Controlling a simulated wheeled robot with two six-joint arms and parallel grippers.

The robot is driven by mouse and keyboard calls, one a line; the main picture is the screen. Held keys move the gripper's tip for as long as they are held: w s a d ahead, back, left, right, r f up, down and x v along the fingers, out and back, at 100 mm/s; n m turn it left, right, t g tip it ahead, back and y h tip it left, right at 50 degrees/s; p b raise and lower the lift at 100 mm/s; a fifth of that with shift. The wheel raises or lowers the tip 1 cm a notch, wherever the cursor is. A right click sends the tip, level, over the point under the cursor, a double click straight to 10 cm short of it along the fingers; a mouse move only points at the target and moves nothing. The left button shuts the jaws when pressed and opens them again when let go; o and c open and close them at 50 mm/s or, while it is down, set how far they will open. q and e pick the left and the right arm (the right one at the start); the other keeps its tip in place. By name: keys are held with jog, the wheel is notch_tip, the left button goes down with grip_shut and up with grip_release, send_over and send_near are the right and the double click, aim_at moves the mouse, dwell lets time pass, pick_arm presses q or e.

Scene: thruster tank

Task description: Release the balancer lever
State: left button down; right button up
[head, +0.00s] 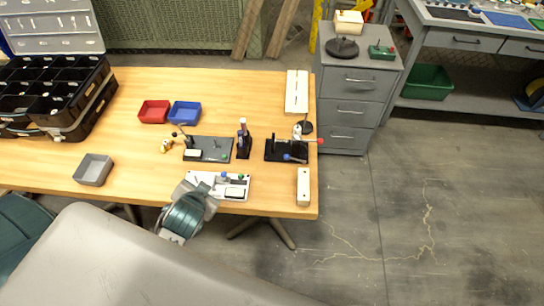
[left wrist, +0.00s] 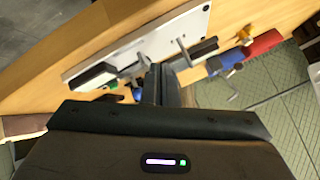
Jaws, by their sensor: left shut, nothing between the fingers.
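A white plate (head: 205,178) lies at the front edge of the wooden table, with a blue knob, a green knob and a small dark-edged block on it. Which part is the balancer lever I cannot tell. My left gripper (head: 203,191) reaches in at the near edge of this plate. In the left wrist view the white plate (left wrist: 182,28) spreads beyond the shut, empty fingers (left wrist: 158,70). A thin metal rod (left wrist: 184,52) stands just past the fingertips. The fingers hide part of the plate, and I cannot tell whether they touch it. My right gripper is not in view.
Behind the white plate lies a dark plate (head: 217,143) with small parts, and a black stand (head: 243,150). A black device with a red-tipped rod (head: 275,150) is farther right. Red (head: 153,111) and blue (head: 185,112) trays and a grey tray (head: 92,171) stand left.

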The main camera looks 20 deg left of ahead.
pick_arm(q)
jog(key=w+d+r+m+t+h, duration=0.3)
jog(key=w+r+m+t+h, duration=0.4)
jog(key=w+r+m+t, duration=0.6)
jog(key=w+d+f+m+g+h, duration=0.1)
jog(key=d+f+m+g+h, duration=0.15)
jog(key=m+g+h, duration=0.55)
jog(key=w+d+f+m+g+h, duration=0.1)
jog(key=d+f+m+g, duration=0.2)
jog(key=m, duration=0.8)
jog(key=f+m+g, duration=0.1)
jog(key=s+f+m+g+y, duration=0.1)
jog(key=f+g, duration=0.1)
jog(key=f+m+g, duration=0.1)
jog(key=shift+s+a+f+m+y, duration=0.2)
jog(key=shift+a+f+m+y, duration=0.1)
jog(key=shift+m, duration=0.1)
jog(key=shift+s+a+f+g, duration=0.15)
jog(key=shift+f+g, duration=0.1)
jog(key=shift+g, duration=0.15)
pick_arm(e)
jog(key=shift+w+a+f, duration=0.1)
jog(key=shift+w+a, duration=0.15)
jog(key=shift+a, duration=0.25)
